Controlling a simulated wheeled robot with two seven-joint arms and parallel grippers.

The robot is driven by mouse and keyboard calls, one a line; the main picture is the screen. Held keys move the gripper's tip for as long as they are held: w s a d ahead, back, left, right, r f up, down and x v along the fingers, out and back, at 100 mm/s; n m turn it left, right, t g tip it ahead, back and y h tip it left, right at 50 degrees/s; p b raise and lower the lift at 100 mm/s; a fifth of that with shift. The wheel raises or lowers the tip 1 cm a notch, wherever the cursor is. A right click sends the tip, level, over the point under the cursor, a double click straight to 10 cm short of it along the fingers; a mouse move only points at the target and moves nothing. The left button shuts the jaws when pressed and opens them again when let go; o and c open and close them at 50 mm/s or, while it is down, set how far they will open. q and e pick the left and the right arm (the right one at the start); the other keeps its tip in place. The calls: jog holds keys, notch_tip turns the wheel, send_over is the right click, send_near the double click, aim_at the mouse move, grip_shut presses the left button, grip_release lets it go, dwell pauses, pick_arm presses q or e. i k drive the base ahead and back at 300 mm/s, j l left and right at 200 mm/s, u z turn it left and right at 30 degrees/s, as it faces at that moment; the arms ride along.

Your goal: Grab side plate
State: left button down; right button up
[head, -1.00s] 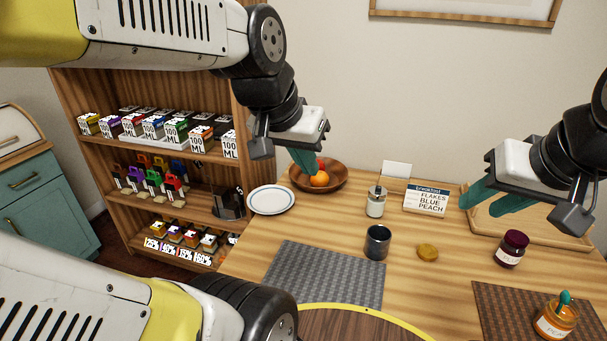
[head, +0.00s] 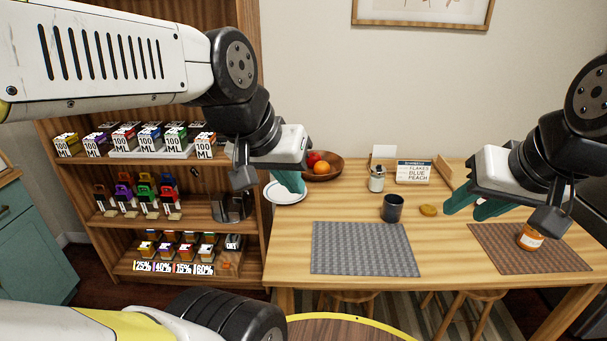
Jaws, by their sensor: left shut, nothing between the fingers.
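The side plate (head: 278,196), white with a thin blue ring, lies flat at the table's far left corner. My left gripper (head: 292,188) is shut and empty, its teal fingers pointing down in front of the plate's upper right part in the head view. The fingers hide some of the plate, and I cannot tell whether they touch it. My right gripper (head: 472,212) is open and empty over the right side of the table.
A wooden fruit bowl (head: 334,174) stands close behind the plate. A dark cup (head: 392,208), a small jar (head: 376,180), a menu card (head: 414,172) and a grey placemat (head: 365,248) are on the table (head: 290,262). A stocked shelf (head: 100,222) stands left.

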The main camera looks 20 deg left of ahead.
aim_at(275, 192)
jog(key=j+z, duration=0.2)
jog(key=j, duration=0.4)
jog(key=j+z, duration=0.2)
jog(key=j, duration=0.45)
jog(key=k+j+z, duration=0.2)
jog(key=j, duration=0.35)
jog(key=i+j+z, duration=0.1)
jog(key=j, duration=0.2)
jog(key=i+j+z, duration=0.1)
jog(key=j, duration=0.25)
jog(key=i+j+z, duration=0.1)
jog(key=j, duration=0.25)
jog(key=i+j, duration=0.2)
jog(key=j, duration=0.15)
jog(key=i+j+z, duration=0.15)
jog(key=j, duration=0.2)
jog(key=i+j, duration=0.2)
jog(key=j, duration=0.15)
jog(key=i+j, duration=0.2)
jog(key=j, duration=0.1)
